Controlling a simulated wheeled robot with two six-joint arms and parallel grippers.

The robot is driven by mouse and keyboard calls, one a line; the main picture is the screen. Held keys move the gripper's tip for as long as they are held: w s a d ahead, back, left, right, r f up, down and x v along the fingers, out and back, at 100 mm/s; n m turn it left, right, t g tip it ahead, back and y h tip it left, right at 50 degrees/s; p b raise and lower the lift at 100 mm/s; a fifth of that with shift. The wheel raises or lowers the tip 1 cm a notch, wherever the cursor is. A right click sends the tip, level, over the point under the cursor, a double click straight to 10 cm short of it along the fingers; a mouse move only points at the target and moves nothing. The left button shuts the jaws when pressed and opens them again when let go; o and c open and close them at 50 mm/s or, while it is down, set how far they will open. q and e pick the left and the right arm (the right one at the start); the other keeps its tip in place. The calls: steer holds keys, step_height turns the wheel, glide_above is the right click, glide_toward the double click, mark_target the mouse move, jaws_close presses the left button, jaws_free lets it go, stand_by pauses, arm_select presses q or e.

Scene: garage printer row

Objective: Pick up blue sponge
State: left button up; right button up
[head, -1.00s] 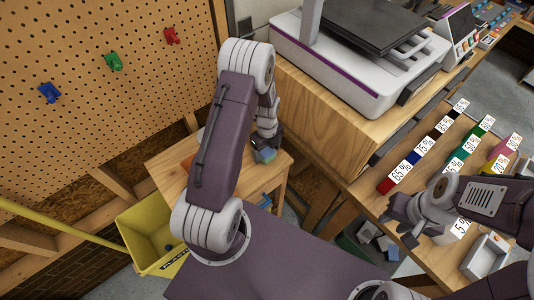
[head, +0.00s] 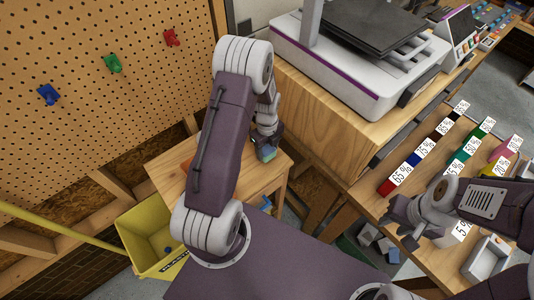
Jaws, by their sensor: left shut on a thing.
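The blue sponge (head: 267,153) shows as a small blue-green block at the tip of my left gripper (head: 266,147), over the small wooden table (head: 170,163). My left gripper is shut on it, and the fingers and wrist hide part of it. I cannot tell whether the sponge touches the tabletop. My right gripper (head: 402,232) is at the right, near the bench of labelled coloured blocks; its fingers are too unclear to tell their opening.
A yellow bin (head: 150,232) stands left of the small table. A 3D printer (head: 350,60) sits on a wooden cabinet (head: 320,110) behind. Coloured percentage-labelled blocks (head: 412,160) lie on the right bench. A pegboard (head: 90,80) covers the left wall.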

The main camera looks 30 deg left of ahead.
arm_select(q)
steer(key=d+r+b, duration=0.1)
steer(key=d+r, duration=0.7)
steer(key=d, duration=0.3)
steer(key=shift+d+r, duration=0.15)
steer(key=shift+d, duration=0.25)
